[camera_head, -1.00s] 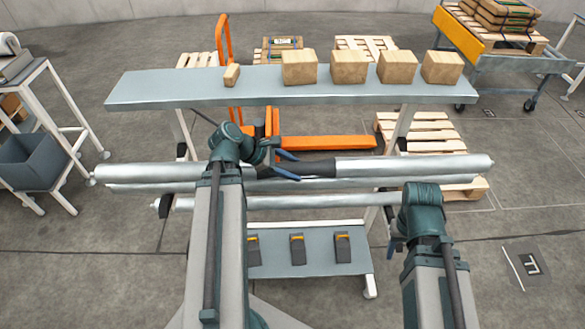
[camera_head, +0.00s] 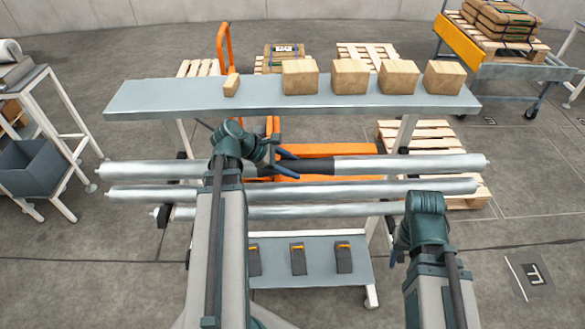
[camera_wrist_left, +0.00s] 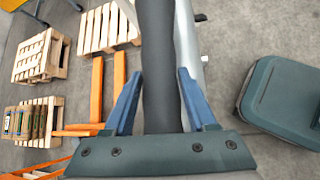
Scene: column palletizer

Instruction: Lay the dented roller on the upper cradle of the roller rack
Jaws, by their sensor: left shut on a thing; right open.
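My left gripper (camera_head: 288,163) is shut around the dark middle band of a long silver roller (camera_head: 410,164), held level. In the left wrist view the dark band (camera_wrist_left: 160,70) lies between the blue fingers. I take this for the dented roller; no dent shows clearly. Two more silver rollers, a nearer one (camera_head: 400,188) and a lower one (camera_head: 330,211), lie below it, nearly parallel. The held roller looks apart from them. The roller rack shows a dark support (camera_head: 403,150) near the right post; its upper cradle is mostly hidden. My right gripper (camera_head: 396,257) is open and empty, partly hidden by its wrist.
An orange pallet jack (camera_head: 320,150) and a pallet (camera_head: 430,135) stand behind. A white-framed stand is at left.

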